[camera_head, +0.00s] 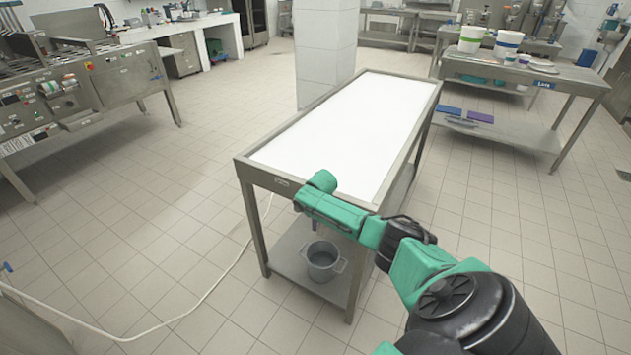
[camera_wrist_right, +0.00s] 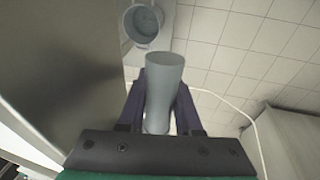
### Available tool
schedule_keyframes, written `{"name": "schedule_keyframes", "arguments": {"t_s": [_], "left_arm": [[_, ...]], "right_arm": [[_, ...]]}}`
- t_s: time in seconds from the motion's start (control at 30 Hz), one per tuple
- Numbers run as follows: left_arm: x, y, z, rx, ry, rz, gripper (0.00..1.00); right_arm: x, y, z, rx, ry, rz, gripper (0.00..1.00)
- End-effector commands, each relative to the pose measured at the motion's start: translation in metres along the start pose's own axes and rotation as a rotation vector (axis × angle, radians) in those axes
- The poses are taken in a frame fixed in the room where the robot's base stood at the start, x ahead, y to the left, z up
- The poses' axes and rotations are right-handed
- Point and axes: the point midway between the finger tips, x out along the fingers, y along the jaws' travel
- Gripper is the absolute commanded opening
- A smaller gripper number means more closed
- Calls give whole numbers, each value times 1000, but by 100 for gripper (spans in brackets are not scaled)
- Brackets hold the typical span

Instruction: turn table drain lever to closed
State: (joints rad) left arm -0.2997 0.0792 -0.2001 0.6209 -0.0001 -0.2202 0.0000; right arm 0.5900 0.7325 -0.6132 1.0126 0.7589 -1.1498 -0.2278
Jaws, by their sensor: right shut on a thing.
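The table (camera_head: 251,174) is a steel frame with a white top, standing in the middle of the head view. My right gripper (camera_head: 314,203) is at its near edge, below the rim, with its fingers mostly hidden behind the green wrist. In the right wrist view, the two dark fingers of this gripper (camera_wrist_right: 160,103) stand on both sides of a smooth grey cylindrical piece, which looks like the drain lever (camera_wrist_right: 164,78), and are shut on it. The lever is hidden in the head view, so I cannot tell its angle to the drain. My left gripper is not in view.
A grey bucket (camera_head: 322,262) stands on the table's lower shelf (camera_head: 287,247), below the gripper; it also shows in the right wrist view (camera_wrist_right: 146,22). A white hose (camera_head: 205,297) lies on the floor at left. A side bench (camera_head: 540,76) stands at right. Open tiled floor surrounds the table.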

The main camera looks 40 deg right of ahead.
Motion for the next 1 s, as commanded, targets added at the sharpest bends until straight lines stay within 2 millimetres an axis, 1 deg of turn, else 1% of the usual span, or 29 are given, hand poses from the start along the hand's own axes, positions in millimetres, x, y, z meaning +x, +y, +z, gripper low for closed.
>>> {"name": "schedule_keyframes", "arguments": {"t_s": [0.3,0.77,0.8,0.87,0.9,1.0], "left_arm": [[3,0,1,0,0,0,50],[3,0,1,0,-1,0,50],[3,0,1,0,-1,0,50],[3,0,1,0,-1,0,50],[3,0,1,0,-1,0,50],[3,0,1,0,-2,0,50]], "right_arm": [[-8,2,2,-23,-108,1,0],[-10,3,2,-26,-124,1,0],[-10,3,2,-26,-124,1,37],[-10,3,2,-26,-124,1,60],[-10,2,2,-26,-124,0,63],[-10,2,2,-26,-124,0,63]]}}
